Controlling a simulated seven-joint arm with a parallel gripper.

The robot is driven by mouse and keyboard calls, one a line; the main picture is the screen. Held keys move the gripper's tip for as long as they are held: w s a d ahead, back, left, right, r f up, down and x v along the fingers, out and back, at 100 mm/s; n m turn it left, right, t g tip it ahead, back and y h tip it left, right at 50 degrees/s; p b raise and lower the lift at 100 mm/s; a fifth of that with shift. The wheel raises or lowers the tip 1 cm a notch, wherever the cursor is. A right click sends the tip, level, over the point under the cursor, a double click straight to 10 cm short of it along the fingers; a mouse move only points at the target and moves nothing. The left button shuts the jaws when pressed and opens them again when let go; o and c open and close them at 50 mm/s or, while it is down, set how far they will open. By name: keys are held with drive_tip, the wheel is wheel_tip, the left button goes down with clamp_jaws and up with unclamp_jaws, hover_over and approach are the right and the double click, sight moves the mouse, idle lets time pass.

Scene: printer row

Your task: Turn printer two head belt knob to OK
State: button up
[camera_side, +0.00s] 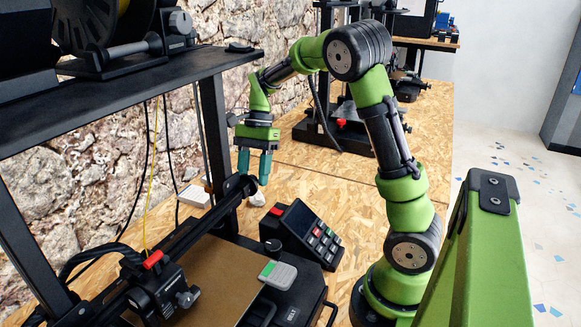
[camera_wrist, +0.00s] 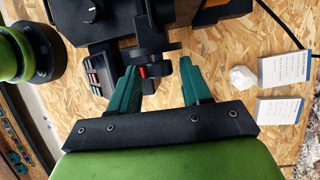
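My gripper (camera_side: 254,168) points down with its teal fingers apart, above the right end of the near printer's dark head rail (camera_side: 205,218). In the wrist view, my gripper (camera_wrist: 158,73) is open, with a small dark knob-like part (camera_wrist: 158,66) and a red piece (camera_wrist: 142,71) seen between the fingers. I see no clear contact. A round dark part (camera_side: 240,184) sits at the rail end just below the fingers. I cannot read any OK mark or the knob's setting.
A control panel with screen and keys (camera_side: 307,233) stands right of the rail. The print head (camera_side: 155,290) is at lower left. A shelf (camera_side: 120,85) overhangs at upper left. Another printer (camera_side: 335,135) stands behind. Cards (camera_wrist: 285,68) and a white lump (camera_wrist: 241,77) lie on the bench.

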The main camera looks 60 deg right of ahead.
drive_tip(key=c, duration=0.8)
drive_tip(key=shift+s+n+t, duration=0.25)
drive_tip(key=shift+n+t, duration=0.05)
drive_tip(key=shift+t, duration=1.2)
drive_tip(key=o, duration=1)
drive_tip(key=shift+o, duration=0.2)
drive_tip(key=v, duration=1.7)
drive_tip(key=shift+w+a, duration=0.1)
